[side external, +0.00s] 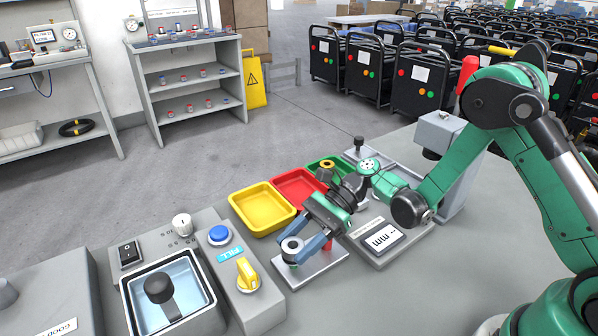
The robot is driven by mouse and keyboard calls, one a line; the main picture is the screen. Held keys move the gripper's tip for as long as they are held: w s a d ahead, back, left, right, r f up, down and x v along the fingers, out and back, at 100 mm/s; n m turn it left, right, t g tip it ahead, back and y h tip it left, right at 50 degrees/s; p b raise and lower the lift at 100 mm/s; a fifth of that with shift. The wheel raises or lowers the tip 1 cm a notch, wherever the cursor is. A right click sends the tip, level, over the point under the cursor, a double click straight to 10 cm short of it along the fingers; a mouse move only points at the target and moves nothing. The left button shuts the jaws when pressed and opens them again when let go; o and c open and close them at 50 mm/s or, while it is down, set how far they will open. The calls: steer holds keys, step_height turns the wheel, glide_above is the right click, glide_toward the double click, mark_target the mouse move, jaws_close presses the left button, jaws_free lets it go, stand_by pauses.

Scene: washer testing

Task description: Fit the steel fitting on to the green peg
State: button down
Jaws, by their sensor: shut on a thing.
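The steel fitting (291,245) is a short grey ring with a dark hole in its top. My gripper (293,247) is shut on it with two blue-grey fingers. The fitting is above the left end of a light grey peg plate (318,271). A red peg (328,244) shows at the plate's right end, partly behind a finger.
Yellow (262,208), red (296,186) and green (322,165) trays stand behind the plate. A brass-coloured nut (326,170) shows by the green tray. A scale (383,240) stands to the right. A control box with a yellow knob (247,274) and a water tank (168,295) stand left.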

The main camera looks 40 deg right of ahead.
mark_target(302, 243)
steer(key=shift+f+n+g, duration=0.3)
steer(key=shift+f, duration=0.15)
steer(key=shift+c, duration=1.4)
jaws_free()
steer(key=shift+v, duration=2.8)
